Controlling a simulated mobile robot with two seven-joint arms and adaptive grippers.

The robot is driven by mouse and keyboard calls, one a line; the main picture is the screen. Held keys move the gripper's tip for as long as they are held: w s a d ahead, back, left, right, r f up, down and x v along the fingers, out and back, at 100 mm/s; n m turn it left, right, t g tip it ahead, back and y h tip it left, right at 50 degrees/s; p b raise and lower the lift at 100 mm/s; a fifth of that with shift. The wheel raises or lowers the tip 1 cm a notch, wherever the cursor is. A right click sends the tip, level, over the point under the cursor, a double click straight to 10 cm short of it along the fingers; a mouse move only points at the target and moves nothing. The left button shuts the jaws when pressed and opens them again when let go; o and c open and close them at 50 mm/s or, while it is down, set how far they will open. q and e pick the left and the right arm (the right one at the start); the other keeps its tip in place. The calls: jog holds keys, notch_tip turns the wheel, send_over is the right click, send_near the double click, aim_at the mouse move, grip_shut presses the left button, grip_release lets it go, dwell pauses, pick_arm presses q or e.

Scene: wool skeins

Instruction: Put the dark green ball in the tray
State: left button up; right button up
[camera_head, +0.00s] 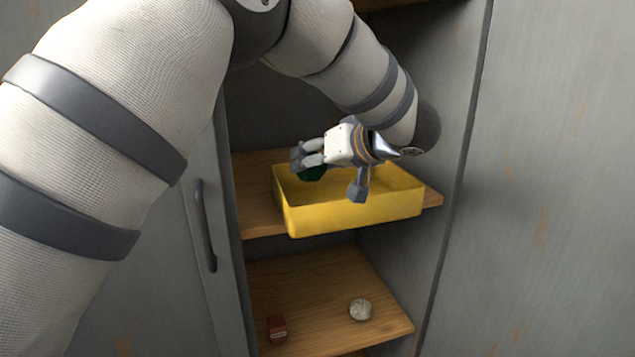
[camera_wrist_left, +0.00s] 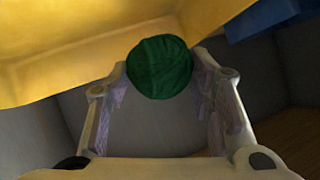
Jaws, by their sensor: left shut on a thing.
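The dark green ball (camera_wrist_left: 160,67) is held between the fingertips of my left gripper (camera_wrist_left: 160,85) in the left wrist view. In the head view the left gripper (camera_head: 305,160) is shut on the ball (camera_head: 312,173), which is partly hidden by the fingers. The yellow tray (camera_head: 355,216) sits on the upper wooden shelf. In the head view the gripper and ball appear over the left back part of the tray; the exact height above it is unclear. The tray's yellow wall (camera_wrist_left: 60,60) fills the top left of the left wrist view. My right gripper is not in view.
A lower shelf (camera_head: 320,280) holds a small red block (camera_head: 277,328) and a pale round ball (camera_head: 360,309). Grey locker walls flank the shelves closely, with an open door and dark handle (camera_head: 205,225) on the left. My left arm crosses above the tray.

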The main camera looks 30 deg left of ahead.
aim_at(317, 180)
pick_arm(q)
jog(key=f, duration=0.3)
jog(key=w+a+f, duration=0.1)
jog(key=shift+w+f, duration=0.1)
jog(key=shift+f, duration=0.2)
jog(key=shift+f, duration=0.2)
jog(key=o, duration=1.1)
jog(key=shift+d+r, duration=0.25)
jog(key=shift+r, duration=0.1)
jog(key=v, duration=1.1)
jog(key=shift+d, duration=0.3)
